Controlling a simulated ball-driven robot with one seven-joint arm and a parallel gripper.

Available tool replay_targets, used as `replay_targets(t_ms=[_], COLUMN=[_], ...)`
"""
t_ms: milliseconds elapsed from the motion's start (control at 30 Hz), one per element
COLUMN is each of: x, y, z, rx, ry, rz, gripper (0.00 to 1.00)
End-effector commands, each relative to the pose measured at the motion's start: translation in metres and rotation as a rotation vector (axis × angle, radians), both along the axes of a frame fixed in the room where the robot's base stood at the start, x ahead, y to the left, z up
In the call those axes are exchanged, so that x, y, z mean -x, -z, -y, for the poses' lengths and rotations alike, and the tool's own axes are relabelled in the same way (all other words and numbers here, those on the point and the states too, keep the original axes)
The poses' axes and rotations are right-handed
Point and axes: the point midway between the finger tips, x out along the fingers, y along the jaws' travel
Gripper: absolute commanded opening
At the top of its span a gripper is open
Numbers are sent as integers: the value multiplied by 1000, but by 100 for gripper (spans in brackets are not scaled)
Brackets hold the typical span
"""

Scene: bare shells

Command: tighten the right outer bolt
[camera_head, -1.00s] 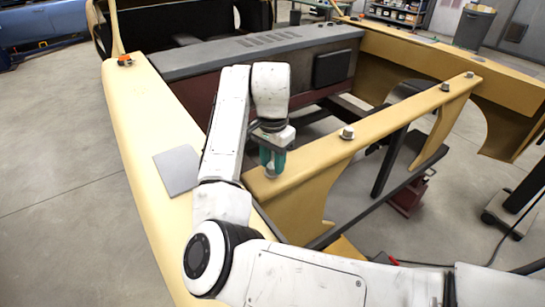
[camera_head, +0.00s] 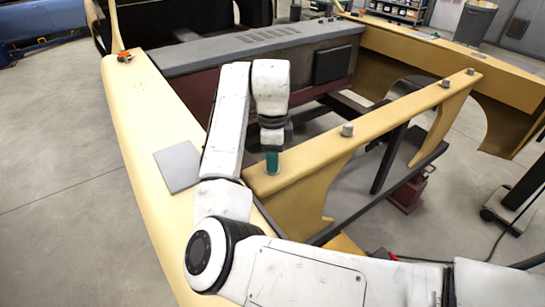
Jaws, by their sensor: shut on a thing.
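A yellow crossbar (camera_head: 400,110) bears several bolts along its top. At its near left end, my gripper (camera_head: 272,166) points straight down with its teal fingers shut on a bolt head, which is mostly hidden between them. The fingers are seen edge-on, so the grip itself shows poorly. Other grey bolts stand upright on the bar: one near the middle (camera_head: 347,130), one farther right (camera_head: 446,84), and one at the far right end (camera_head: 470,72). My gripper is well apart from these.
A yellow side panel (camera_head: 150,150) runs along the left, with a flat grey plate (camera_head: 178,166) and a small orange item (camera_head: 124,57) on it. A grey-topped bulkhead (camera_head: 240,52) lies behind the bar. Open gaps lie on both sides of the bar.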

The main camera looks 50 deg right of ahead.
Motion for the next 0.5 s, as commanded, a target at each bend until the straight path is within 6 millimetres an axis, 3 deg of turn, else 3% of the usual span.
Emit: replay_targets(t_ms=[500], x=[-3], y=[-4], z=[0], rx=[4], ry=[201], rz=[9], gripper=[4])
